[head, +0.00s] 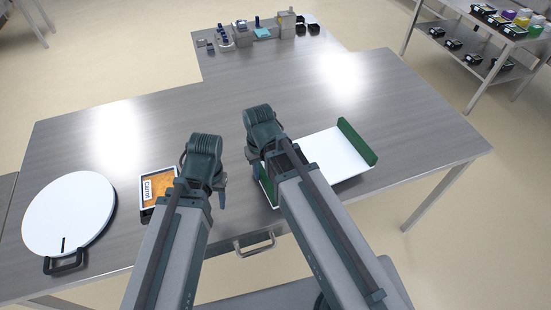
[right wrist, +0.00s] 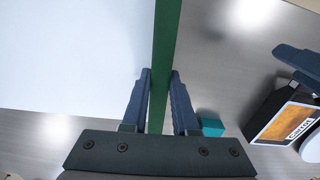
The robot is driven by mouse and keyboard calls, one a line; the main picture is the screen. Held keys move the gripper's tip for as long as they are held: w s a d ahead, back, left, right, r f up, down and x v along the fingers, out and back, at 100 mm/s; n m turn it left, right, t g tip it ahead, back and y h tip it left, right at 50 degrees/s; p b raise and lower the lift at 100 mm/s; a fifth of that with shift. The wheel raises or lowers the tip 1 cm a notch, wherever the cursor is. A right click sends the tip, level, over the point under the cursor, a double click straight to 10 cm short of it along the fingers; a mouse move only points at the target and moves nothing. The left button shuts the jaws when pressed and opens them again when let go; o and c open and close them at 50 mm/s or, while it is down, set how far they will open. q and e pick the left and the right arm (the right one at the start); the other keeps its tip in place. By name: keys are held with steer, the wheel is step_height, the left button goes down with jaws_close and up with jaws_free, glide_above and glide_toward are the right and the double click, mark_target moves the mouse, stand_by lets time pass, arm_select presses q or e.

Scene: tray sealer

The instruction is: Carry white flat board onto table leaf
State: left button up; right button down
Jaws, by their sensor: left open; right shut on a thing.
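The white flat board (head: 335,155) has green raised edges on two opposite sides and is at the right half of the steel table. My right gripper (head: 258,180) is at its left green edge. In the right wrist view the two fingers (right wrist: 159,100) are shut on this green edge (right wrist: 165,55), one finger on each side. Whether the board touches the table is hard to tell. My left gripper (head: 219,190) is open and empty, between the board and a tray labelled Carrot. Which surface is the table leaf I cannot tell for sure.
The carrot tray (head: 157,187) and a round white disc with a black handle (head: 70,215) are at the left. A narrower table section (head: 285,52) at the back holds several small items. The middle of the table (head: 200,110) is clear. A stocked shelf (head: 465,45) stands at the right.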

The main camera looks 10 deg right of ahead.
steer(key=shift+s+a+r, duration=0.1)
steer(key=shift+s+a, duration=0.5)
steer(key=shift+a, duration=0.2)
steer(key=shift+s+a+r, duration=0.1)
steer(key=shift+s+a, duration=0.45)
steer(key=shift+a, duration=0.25)
steer(key=shift+s, duration=0.1)
